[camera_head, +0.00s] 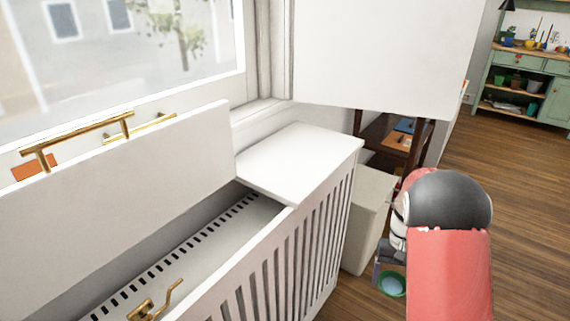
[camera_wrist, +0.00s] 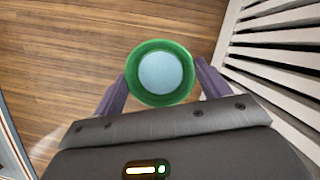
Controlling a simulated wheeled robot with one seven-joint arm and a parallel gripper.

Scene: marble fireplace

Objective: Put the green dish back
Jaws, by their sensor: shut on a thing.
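The green dish (camera_wrist: 148,92) is a small round bowl with a green rim and a pale bluish inside. My gripper (camera_wrist: 161,88) is shut on it, one finger at each side of the rim, in the wrist view. In the head view the green dish (camera_head: 391,285) hangs above the wooden floor, and my gripper (camera_head: 388,278) shows at its upper left, partly hidden by my red and black arm. The dish is to the right of the white slatted cabinet.
The white slatted cabinet (camera_head: 318,245) has a raised lid panel (camera_head: 120,190) with brass handles and an open inside. A beige box (camera_head: 366,225) and a dark wooden shelf (camera_head: 385,143) stand behind. A green cupboard (camera_head: 526,85) is far right. The floor (camera_head: 525,190) between is clear.

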